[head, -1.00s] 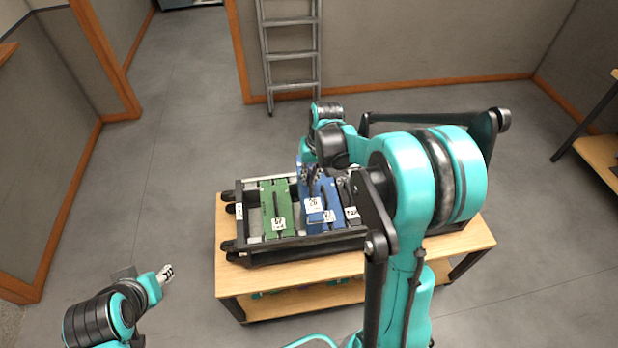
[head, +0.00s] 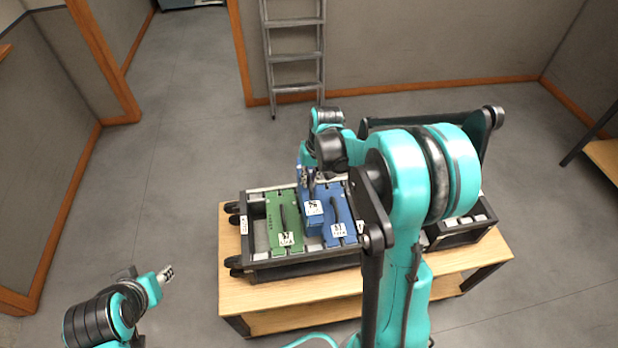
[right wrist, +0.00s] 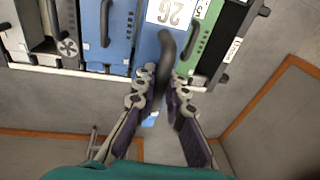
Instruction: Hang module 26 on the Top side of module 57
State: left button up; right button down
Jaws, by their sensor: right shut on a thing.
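Module 26 is a blue block (head: 313,219) with a white label, between a green module and another blue module in the head view. My right gripper (head: 308,180) is shut on its black handle. In the right wrist view the fingers (right wrist: 163,76) close around that handle, beside the label of module 26 (right wrist: 150,42). The module seems to sit higher than its neighbours; its underside is hidden. Module 57 appears to be the green module (head: 274,213), just left of module 26; its label is only partly legible. My left gripper (head: 166,273) is away from the table, its jaws too small to judge.
A black rack (head: 305,266) holds the modules on a wooden table (head: 290,284). The other blue module (head: 335,207) stands right of module 26. A grey module with a knob (right wrist: 50,40) shows in the right wrist view. A ladder (head: 294,55) leans behind.

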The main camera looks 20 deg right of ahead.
aim_at(315, 190)
notch_tip(315, 190, down, 3)
jog(key=shift+f+b, duration=0.2)
jog(key=shift+b, duration=0.8)
notch_tip(315, 190, down, 10)
jog(key=b, duration=0.8)
jog(key=shift+f, duration=0.15)
jog(key=shift+s+f+b, duration=0.1)
jog(key=shift+f+b, duration=1.2)
jog(key=c, duration=1.5)
grip_release()
jog(key=r, duration=0.4)
jog(key=s+d+r, duration=0.1)
jog(key=r, duration=0.7)
jog(key=shift+s+d, duration=0.15)
jog(key=shift+s, duration=0.1)
notch_tip(315, 190, up, 7)
jog(key=p, duration=0.6)
